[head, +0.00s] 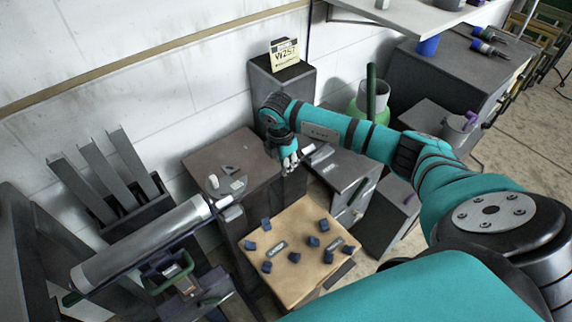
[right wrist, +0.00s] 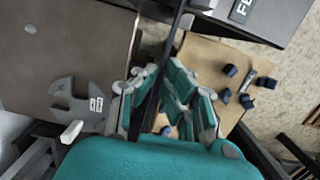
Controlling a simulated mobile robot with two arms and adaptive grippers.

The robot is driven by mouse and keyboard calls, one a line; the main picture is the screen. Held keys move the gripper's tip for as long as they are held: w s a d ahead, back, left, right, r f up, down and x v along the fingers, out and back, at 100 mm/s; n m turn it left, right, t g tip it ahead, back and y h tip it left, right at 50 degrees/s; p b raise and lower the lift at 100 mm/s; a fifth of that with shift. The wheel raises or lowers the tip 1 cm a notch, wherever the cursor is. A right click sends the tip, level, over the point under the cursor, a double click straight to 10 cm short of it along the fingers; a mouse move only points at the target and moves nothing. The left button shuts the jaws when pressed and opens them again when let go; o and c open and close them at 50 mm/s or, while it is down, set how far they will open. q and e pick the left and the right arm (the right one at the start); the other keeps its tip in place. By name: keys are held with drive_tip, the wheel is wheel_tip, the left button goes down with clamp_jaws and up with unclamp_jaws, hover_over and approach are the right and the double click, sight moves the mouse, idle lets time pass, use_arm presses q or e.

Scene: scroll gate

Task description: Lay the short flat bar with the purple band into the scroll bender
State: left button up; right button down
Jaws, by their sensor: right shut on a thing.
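My right gripper (head: 290,168) is over the right edge of the brown bench in the head view. In the right wrist view the same gripper (right wrist: 152,92) is shut on a thin dark flat bar (right wrist: 177,32), seen nearly edge-on. No purple band can be made out on this bar. The grey hooked scroll bender plate (right wrist: 72,100) lies flat on the bench top, left of the gripper and apart from it. The bender (head: 226,184) also shows in the head view, left of the gripper. My left gripper is not in view.
A tan-topped table (head: 296,225) with several small dark blocks stands in front of the brown bench (head: 205,160). A rack of tall grey bars (head: 110,170) and a silver roller (head: 140,245) are at left. Grey cabinets (head: 345,165) stand to the right.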

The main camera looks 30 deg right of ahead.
drive_tip(key=shift+s+a+f, duration=0.15)
drive_tip(key=shift+s+f, duration=0.15)
drive_tip(key=shift+f, duration=0.15)
drive_tip(key=c, duration=1.9)
unclamp_jaws()
drive_tip(key=shift+c, duration=0.2)
drive_tip(key=o, duration=0.5)
drive_tip(key=shift+w+f, duration=0.1)
drive_tip(key=shift+w, duration=0.2)
drive_tip(key=shift+o, duration=0.2)
wheel_tip(320, 180, up, 12)
drive_tip(key=a, duration=0.1)
drive_tip(key=shift+s+a, duration=0.1)
